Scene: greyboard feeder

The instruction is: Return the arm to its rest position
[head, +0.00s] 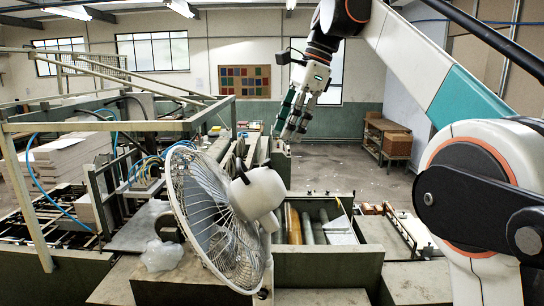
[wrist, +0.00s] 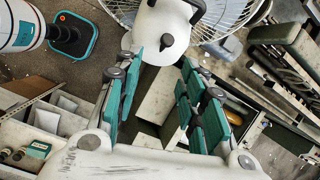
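My arm (head: 425,65) reaches in from the right in the head view and bends down at its wrist. My gripper (head: 292,125) hangs at its end above the machine, right of and higher than the fan's motor housing. In the wrist view my gripper (wrist: 158,95) has its two teal-padded fingers spread apart with a gap between them. Nothing is held between them. The fan's white housing (wrist: 165,30) shows beyond the fingertips, and I cannot tell its exact distance.
A fan (head: 215,220) with a wire cage stands on the machine, in front of my gripper. Metal frame rails (head: 110,127) and stacked grey boards (head: 65,155) fill the left. A brown cabinet (head: 388,140) stands at the back right. Open floor (head: 340,172) lies before it.

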